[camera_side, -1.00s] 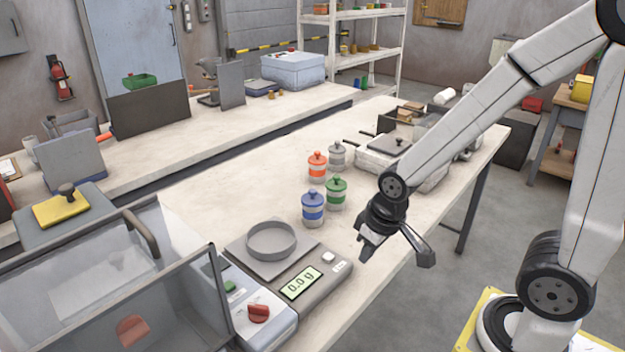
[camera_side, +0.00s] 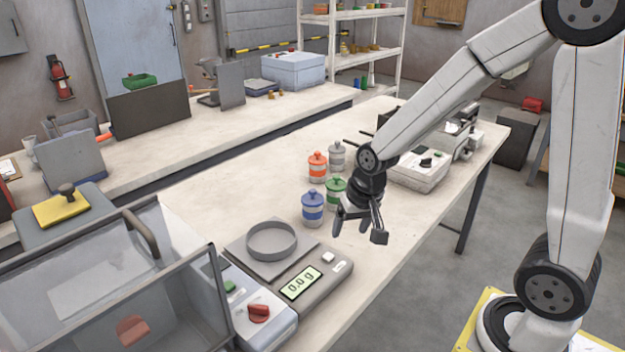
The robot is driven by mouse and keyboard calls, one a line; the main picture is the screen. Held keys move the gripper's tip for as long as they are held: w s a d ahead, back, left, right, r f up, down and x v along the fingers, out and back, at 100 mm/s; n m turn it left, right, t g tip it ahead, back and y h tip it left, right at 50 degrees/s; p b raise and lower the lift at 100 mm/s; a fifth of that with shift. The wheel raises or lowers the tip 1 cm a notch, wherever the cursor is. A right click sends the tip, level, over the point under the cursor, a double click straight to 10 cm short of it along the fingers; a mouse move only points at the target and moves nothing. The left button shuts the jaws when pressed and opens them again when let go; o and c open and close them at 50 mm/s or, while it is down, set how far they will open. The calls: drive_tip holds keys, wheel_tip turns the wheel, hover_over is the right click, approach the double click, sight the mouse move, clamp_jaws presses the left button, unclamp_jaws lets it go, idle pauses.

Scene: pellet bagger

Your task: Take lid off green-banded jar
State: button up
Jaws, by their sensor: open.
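The green-banded jar (camera_side: 333,196) stands upright on the white table with its green knobbed lid (camera_side: 336,182) on. My gripper (camera_side: 357,229) is open and empty, with its fingers pointing down. In the picture it is just right of and below the jar, and it hides part of the jar's right side. The gripper appears apart from the jar, nearer the camera; its exact height above the table is hard to tell.
A blue-banded jar (camera_side: 313,209) stands close left of the green one. An orange-banded jar (camera_side: 317,168) and a grey jar (camera_side: 337,157) stand behind. A scale (camera_side: 298,285) reading 0.0 g with a ring-shaped pan (camera_side: 271,241) is at front left. A boxy device (camera_side: 420,172) stands right.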

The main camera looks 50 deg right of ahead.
drive_tip(key=w+d+m, duration=1)
drive_tip(key=w+m, duration=0.2)
drive_tip(key=m, duration=0.1)
drive_tip(key=m+t+y, duration=0.1)
drive_tip(key=m+t, duration=0.1)
drive_tip(key=m, duration=1.3)
approach(337, 176)
drive_tip(key=f, duration=0.1)
drive_tip(key=shift+w+a+f+n, duration=0.2)
drive_tip(key=shift+w+f, duration=0.25)
drive_tip(key=shift+f, duration=0.2)
drive_tip(key=shift+w+a+f+n, duration=0.1)
drive_tip(key=shift+w+a+f, duration=0.05)
drive_tip(key=shift+w+f, duration=0.45)
drive_tip(key=shift+s+f+g, duration=0.1)
drive_tip(key=shift+f+g, duration=0.05)
drive_tip(key=shift+g, duration=0.15)
drive_tip(key=shift+d+x, duration=0.2)
drive_tip(key=shift+x, duration=2.3)
clamp_jaws()
